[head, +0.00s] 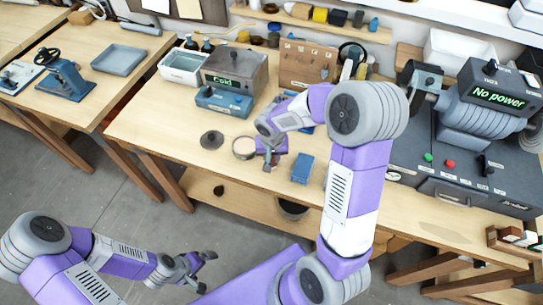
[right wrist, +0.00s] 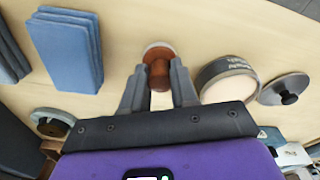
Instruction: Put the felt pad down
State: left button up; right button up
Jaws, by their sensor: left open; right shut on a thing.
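The felt pad (right wrist: 158,67) shows in the right wrist view as a brown wooden knob with a pale round base. My right gripper (right wrist: 158,92) is shut on the brown knob, one finger on each side. In the head view my right gripper (head: 271,159) is over the front part of the middle bench, and the pad is small and mostly hidden there. I cannot tell whether the pale base touches the bench top. My left gripper (head: 205,271) is open and empty, low in front of the bench, over the floor.
A round tin (head: 244,147) stands close left of my right gripper, with a dark knobbed lid (head: 211,140) further left. A blue block (head: 302,168) lies to the right. A grey "Cold" box (head: 235,70) stands behind. The bench's front left is clear.

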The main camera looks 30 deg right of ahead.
jog(key=shift+f, duration=0.15)
jog(key=o, duration=0.9)
jog(key=shift+r, duration=0.45)
jog(key=r, duration=0.3)
jog(key=s+r+p, duration=0.1)
jog(key=r, duration=0.3)
jog(key=r+p, duration=0.1)
jog(key=r, duration=0.3)
jog(key=shift+s+a+r, duration=0.15)
jog(key=shift+a+r, duration=0.1)
jog(key=shift+a, duration=0.1)
